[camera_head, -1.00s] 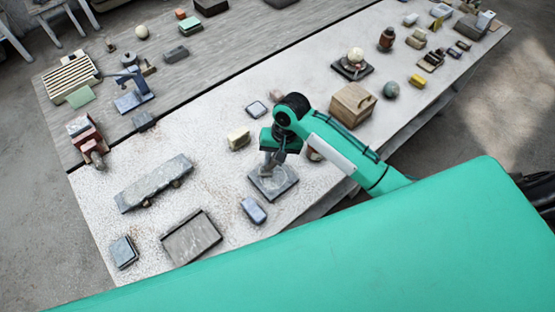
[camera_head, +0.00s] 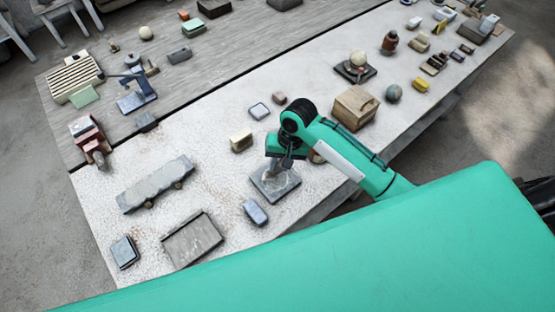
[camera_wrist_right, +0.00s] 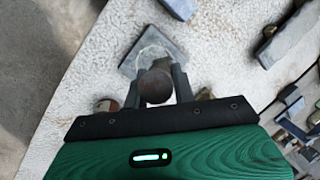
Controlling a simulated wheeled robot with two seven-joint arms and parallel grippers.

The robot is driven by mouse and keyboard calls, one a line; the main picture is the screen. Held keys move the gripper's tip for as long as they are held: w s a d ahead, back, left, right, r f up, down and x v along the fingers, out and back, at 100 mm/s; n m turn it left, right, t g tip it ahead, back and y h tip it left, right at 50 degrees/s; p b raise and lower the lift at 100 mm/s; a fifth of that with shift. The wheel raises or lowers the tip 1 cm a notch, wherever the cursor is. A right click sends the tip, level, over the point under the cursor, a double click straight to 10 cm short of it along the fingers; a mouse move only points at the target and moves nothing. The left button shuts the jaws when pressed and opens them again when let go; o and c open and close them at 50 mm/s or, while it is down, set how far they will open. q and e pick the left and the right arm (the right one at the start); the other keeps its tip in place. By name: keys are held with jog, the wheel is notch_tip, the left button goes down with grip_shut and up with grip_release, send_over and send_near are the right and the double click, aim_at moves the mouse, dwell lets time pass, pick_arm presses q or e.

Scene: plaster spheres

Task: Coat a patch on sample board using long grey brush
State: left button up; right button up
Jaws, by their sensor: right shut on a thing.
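My right gripper (camera_head: 278,168) is low over a square grey board (camera_head: 289,188) near the table's front edge. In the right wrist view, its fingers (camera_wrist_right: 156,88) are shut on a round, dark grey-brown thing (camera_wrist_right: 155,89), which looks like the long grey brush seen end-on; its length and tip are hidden. The square board also shows beyond it in that view (camera_wrist_right: 134,62), with a pale rounded mark on it. I cannot tell whether the brush touches the board. I take this board for the sample board. My left gripper is not in view.
A wooden box (camera_head: 355,108) stands to the right. A long grey slab (camera_head: 155,184) and a tray (camera_head: 192,240) lie left. Pale tabletop between them is clear.

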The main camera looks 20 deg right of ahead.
jog(key=shift+s+d, duration=0.3)
jog(key=shift+s, duration=0.5)
jog(key=shift+f, duration=0.1)
jog(key=shift+w+a, duration=0.1)
jog(key=shift+w, duration=0.1)
jog(key=shift+w+a, duration=0.25)
jog(key=shift+w, duration=0.45)
jog(key=shift+w+a, duration=0.25)
jog(key=shift+w, duration=0.4)
jog(key=shift+w+a, duration=0.25)
jog(key=shift+w, duration=0.45)
jog(key=shift+s, duration=0.1)
jog(key=shift+s+d+r, duration=0.25)
jog(key=shift+s+r, duration=0.15)
jog(key=shift+s, duration=0.15)
jog(key=shift+s+d+r, duration=0.2)
jog(key=shift+s+r, duration=0.15)
jog(key=shift+s, duration=0.15)
